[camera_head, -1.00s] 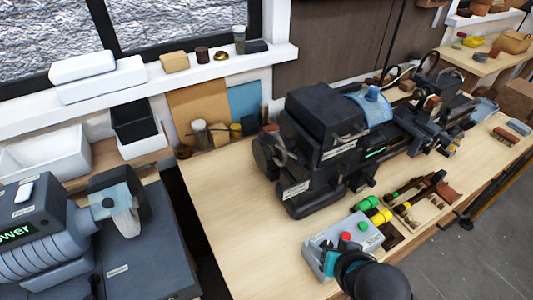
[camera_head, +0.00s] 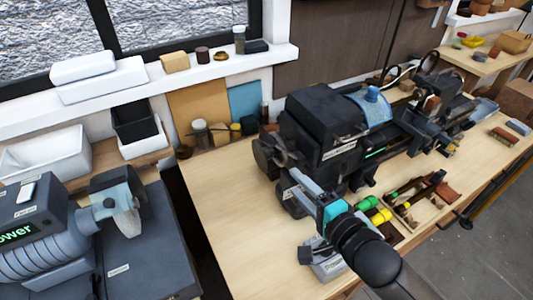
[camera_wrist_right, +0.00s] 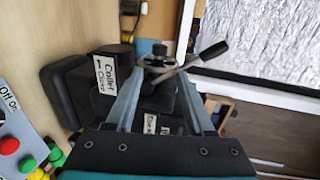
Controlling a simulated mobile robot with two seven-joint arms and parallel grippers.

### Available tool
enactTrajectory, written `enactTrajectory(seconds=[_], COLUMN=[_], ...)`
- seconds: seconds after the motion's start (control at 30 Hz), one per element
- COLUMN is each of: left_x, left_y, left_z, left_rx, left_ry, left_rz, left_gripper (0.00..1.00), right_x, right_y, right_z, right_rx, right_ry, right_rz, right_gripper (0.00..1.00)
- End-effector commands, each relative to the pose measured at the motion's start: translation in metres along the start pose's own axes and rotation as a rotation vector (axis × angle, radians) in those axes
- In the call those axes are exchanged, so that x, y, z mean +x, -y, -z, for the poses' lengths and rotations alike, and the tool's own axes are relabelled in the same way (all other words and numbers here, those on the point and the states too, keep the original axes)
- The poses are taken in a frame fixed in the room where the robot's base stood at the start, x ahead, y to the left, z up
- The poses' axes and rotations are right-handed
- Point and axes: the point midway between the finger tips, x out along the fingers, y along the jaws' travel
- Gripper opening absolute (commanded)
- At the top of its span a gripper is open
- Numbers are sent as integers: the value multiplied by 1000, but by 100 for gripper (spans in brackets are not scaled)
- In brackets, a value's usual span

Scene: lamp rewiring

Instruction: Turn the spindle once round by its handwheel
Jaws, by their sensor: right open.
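The dark lathe (camera_head: 325,125) stands on the wooden bench in the head view. A dark wheel-like part (camera_head: 268,152), seemingly the handwheel, is at the left end of its headstock. My right gripper (camera_head: 288,184) is open and empty in front of that end, just below the wheel. In the right wrist view a lever (camera_wrist_right: 190,65) with a black knob crosses beyond the open fingers (camera_wrist_right: 160,75), with a round metal hub (camera_wrist_right: 157,60) at its root. I cannot tell whether the fingers touch anything. My left gripper is out of view.
A control box (camera_head: 328,268) stands below my right forearm, partly hidden by it. A tray (camera_head: 425,212) of small tools lies to its right. The bench (camera_head: 225,210) is clear left of the lathe. A grey machine (camera_head: 50,240) stands at the lower left.

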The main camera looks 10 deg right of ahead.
Motion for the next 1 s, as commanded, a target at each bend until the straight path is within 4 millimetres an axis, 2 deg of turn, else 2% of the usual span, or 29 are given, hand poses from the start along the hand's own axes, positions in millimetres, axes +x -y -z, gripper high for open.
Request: enactTrajectory(seconds=[0.27, 1.0], left_x=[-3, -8], left_y=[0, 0], left_z=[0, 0], left_rx=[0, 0], left_ry=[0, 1], left_rz=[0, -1], left_gripper=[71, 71], right_x=[24, 128], right_y=[1, 1], right_z=[0, 0], right_rx=[2, 0], right_ry=[0, 0], right_rz=[2, 1], right_gripper=[54, 54])
